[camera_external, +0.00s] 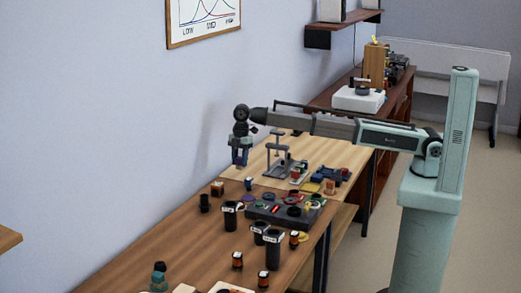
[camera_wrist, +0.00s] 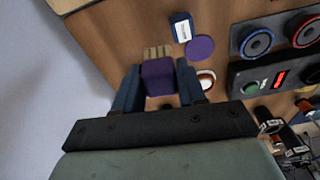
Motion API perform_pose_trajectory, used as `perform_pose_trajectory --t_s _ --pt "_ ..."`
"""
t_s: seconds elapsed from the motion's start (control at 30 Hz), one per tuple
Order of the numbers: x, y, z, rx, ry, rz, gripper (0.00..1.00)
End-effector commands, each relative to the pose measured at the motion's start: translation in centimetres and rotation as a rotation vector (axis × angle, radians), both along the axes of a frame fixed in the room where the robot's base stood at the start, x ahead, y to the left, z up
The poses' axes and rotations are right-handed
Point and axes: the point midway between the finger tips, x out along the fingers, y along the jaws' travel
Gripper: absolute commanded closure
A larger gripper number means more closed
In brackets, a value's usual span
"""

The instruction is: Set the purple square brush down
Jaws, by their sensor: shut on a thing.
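My gripper (camera_external: 240,160) hangs over the wooden workbench near the wall in the external view. In the wrist view, my gripper (camera_wrist: 158,80) is shut on the purple square brush (camera_wrist: 157,77), with one blue finger on each side. The brush has a purple block body and tan bristles that point away from the gripper. The wood surface lies behind it, and I cannot tell the exact gap between them. The brush is too small to make out in the external view.
A purple disc (camera_wrist: 200,48) and a blue block with a white label (camera_wrist: 181,27) lie just beyond the brush. A dark panel (camera_external: 290,216) with round speakers is to the right. Black cups (camera_external: 230,217) stand in front. Bare wood (camera_wrist: 108,32) shows to the brush's left.

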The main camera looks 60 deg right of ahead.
Motion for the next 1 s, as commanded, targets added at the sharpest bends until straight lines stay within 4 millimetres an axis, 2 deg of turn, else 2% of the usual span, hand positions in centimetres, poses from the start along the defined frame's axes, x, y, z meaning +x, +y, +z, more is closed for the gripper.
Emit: perform_pose_trajectory --t_s 0.03,0.1,0.3,0.47,0.57,0.8,1.0 --pt "2.5 -0.3 0.1 0.0 0.002 -0.008 0.9" --pt "4.1 -0.3 0.1 0.001 0.002 -0.002 0.9" --pt "6.4 0.6 0.4 0.003 -0.004 0.06 0.9" --pt "6.1 0.5 -0.2 0.004 -0.01 0.104 0.9" --pt "6.1 0.5 -1.2 0.004 -0.011 0.108 0.9" --pt "6.0 0.5 -5.0 0.004 -0.009 0.108 0.9" --pt "6.1 0.5 -6.5 0.004 -0.011 0.106 0.9"
